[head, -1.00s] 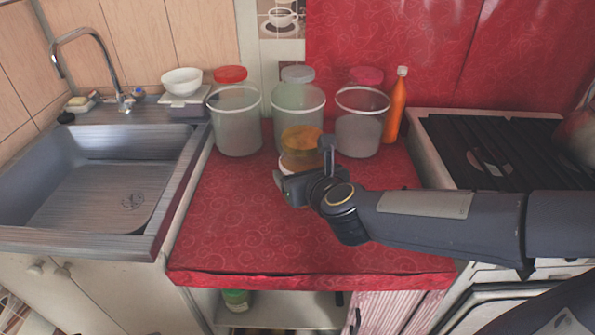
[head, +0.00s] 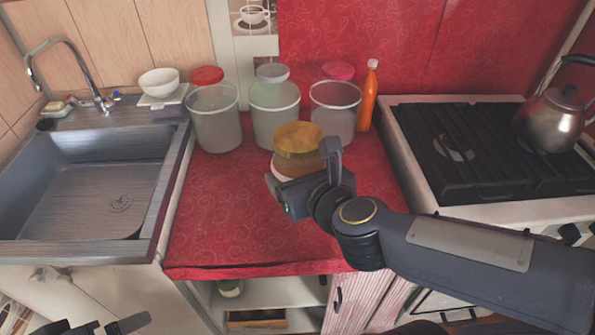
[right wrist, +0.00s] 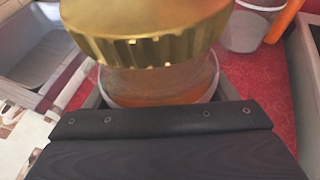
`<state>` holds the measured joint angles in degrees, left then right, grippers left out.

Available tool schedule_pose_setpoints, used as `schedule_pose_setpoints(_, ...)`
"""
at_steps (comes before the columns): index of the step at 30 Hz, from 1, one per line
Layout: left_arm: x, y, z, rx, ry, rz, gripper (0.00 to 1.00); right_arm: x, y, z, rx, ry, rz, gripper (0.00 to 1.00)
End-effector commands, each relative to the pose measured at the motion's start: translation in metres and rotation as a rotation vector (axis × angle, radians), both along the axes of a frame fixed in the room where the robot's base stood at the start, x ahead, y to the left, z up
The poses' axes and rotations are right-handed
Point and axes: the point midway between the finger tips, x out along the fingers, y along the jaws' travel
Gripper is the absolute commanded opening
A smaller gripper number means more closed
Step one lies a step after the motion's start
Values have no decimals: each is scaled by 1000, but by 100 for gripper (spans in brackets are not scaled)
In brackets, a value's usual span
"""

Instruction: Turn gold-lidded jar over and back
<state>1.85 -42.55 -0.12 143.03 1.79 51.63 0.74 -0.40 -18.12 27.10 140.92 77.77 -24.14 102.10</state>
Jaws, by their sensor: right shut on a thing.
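The gold-lidded jar (head: 298,141) is upright with its lid on top, in front of the clear containers in the head view. It has an amber filling. In the right wrist view its ribbed gold lid (right wrist: 150,35) fills the top, with the clear wall below. My right gripper (head: 308,178) is shut on the jar's lower body from the front right. The gripper hides the jar's base, so I cannot tell its exact gap above the counter. Part of my left gripper (head: 105,326) shows at the bottom left edge, away from the jar; its jaw opening is unclear.
Several clear containers and lidded jars (head: 275,115) stand behind, with an orange bottle (head: 368,97) at their right. The sink (head: 90,190) is left; the stove (head: 460,150) with a kettle (head: 551,120) is right. The red counter (head: 225,220) is clear at front left.

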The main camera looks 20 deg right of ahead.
Motion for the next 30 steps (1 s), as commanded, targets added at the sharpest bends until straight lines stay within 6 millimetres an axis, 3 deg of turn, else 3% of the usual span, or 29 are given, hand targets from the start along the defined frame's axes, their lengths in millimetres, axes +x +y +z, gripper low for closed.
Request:
schedule_pose_setpoints(1,0,0,11,0,0,0,99,1,0,13,0,-5,0,27)
schedule_pose_setpoints(12,0,0,48,0,0,0,99,1,0,53,1,-6,0,27)
schedule_pose_setpoints(25,0,0,91,0,0,0,99,1,0,98,1,-5,-1,27)
schedule_pose_setpoints(30,0,0,99,0,0,0,99,1,0,106,0,-5,-1,27)
